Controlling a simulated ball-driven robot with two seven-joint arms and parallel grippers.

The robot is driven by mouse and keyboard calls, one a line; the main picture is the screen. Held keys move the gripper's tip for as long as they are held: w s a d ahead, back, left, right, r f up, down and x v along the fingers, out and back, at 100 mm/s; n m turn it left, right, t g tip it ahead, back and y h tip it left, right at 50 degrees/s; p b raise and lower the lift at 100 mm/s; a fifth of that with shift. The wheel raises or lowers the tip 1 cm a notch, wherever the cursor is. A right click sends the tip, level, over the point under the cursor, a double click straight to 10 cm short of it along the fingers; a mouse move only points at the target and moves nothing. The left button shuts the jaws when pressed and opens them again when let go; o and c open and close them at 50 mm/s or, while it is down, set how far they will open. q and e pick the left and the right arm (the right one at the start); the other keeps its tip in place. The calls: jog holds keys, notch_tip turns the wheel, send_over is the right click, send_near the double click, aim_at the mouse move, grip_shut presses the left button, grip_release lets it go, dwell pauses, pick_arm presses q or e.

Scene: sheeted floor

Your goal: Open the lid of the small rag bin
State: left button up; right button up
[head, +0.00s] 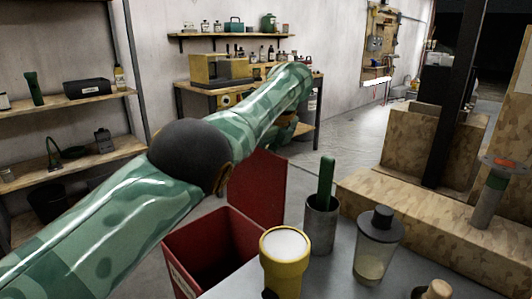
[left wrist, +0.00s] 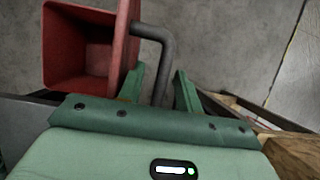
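The small red rag bin (head: 185,262) stands at the lower middle of the head view, with its mouth uncovered. Its red lid (head: 262,190) stands raised, roughly upright, at the bin's far side. In the left wrist view the open bin (left wrist: 75,55) is at upper left, and the lid (left wrist: 122,45) shows nearly edge-on. A dark grey bent handle (left wrist: 158,45) extends from the lid. My left gripper (left wrist: 160,72) is open, with the handle between its green fingers and visible gaps beside it. In the head view my left arm hides most of that gripper. My right gripper is out of view.
A grey worktop (head: 335,278) in front holds a yellow container (head: 285,270), a metal cup (head: 321,225) with a green-handled item, and a lidded jar (head: 376,250). Wooden boxes (head: 400,210) stand at right. Shelves (head: 75,105) line the left. Floor is free beyond the lid.

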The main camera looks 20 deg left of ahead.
pick_arm(q)
jog(key=shift+d, duration=0.1)
jog(key=shift+d+r, duration=0.1)
jog(key=shift+r, duration=0.15)
jog(key=b+v, duration=0.3)
jog(key=shift+d+r, duration=0.1)
jog(key=shift+d, duration=0.05)
jog(key=shift+s+p+v, duration=0.25)
jog(key=shift+p+v, duration=0.75)
jog(key=shift+p, duration=0.15)
jog(key=d+p, duration=0.1)
jog(key=p, duration=0.1)
jog(key=s+d+r+p, duration=0.1)
jog(key=p, duration=0.2)
jog(key=shift+s, duration=0.25)
jog(key=s+d+f+p, duration=0.2)
jog(key=s+d+p, duration=0.1)
jog(key=d+p, duration=0.4)
jog(key=shift+s+d, duration=0.2)
jog(key=shift+d, duration=0.35)
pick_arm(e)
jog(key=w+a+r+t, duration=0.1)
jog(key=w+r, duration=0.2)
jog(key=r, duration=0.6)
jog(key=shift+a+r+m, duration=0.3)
